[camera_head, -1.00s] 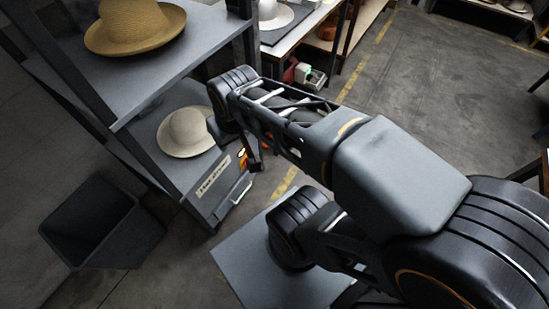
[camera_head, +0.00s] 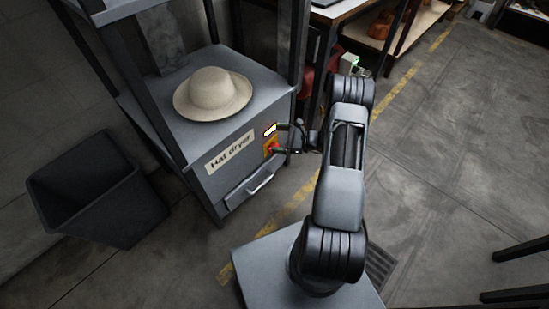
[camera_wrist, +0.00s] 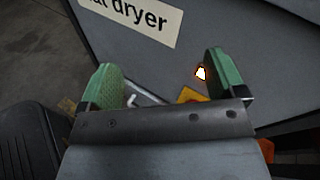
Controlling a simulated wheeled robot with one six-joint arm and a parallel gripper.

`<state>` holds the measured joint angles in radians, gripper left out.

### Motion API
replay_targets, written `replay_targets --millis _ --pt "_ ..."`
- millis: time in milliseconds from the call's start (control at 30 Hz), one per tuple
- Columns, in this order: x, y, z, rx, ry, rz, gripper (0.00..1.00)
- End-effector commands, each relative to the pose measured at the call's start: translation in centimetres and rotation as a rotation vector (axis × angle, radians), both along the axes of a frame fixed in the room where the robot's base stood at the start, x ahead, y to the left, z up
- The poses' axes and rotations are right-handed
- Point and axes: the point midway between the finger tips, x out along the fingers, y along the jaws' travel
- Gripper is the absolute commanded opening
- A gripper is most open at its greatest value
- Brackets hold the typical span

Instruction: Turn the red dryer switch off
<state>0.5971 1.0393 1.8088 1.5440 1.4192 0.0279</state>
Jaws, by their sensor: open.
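The red dryer switch (camera_head: 272,148) sits on a yellow plate on the front of the grey hat dryer (camera_head: 235,165), just below a glowing indicator light (camera_head: 269,130). My gripper (camera_head: 279,139) is open, with green fingertips close in front of the switch panel; I cannot tell whether they touch it. In the wrist view my gripper (camera_wrist: 165,77) is spread and empty. The light (camera_wrist: 201,73) shows near the right finger, and part of the yellow plate (camera_wrist: 188,95) shows above the gripper body. The red switch itself is hidden there.
A cream hat (camera_head: 213,93) rests on top of the dryer. A drawer handle (camera_head: 261,183) juts out below the label. A dark bin (camera_head: 95,190) stands left of the dryer. The floor (camera_head: 450,150) to the right is mostly open.

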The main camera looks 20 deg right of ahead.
Motion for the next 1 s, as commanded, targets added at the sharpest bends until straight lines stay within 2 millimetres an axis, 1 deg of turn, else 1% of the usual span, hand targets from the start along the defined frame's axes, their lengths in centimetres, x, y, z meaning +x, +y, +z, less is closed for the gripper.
replay_targets --millis 33,100,200,300,367,433,567,667,1000 --pt "-0.1 -1.4 -4.7 0.06 0.02 -0.085 0.89" --pt "-0.2 -3.2 -8.5 0.13 0.032 -0.197 0.89" --pt "-0.7 -5.3 -13.0 0.205 0.044 -0.332 0.89" --pt "-1.3 -6.7 -16.2 0.256 0.05 -0.43 0.89" --pt "-1.6 -7.3 -17.6 0.277 0.053 -0.474 0.89" --pt "-1.9 -7.8 -18.7 0.293 0.054 -0.509 0.89" --pt "-1.4 -7.9 -19.6 0.306 0.054 -0.54 0.89" --pt "-0.2 -7.3 -19.7 0.307 0.053 -0.541 0.89" --pt "5.7 -4.5 -19.7 0.307 0.053 -0.54 0.89"
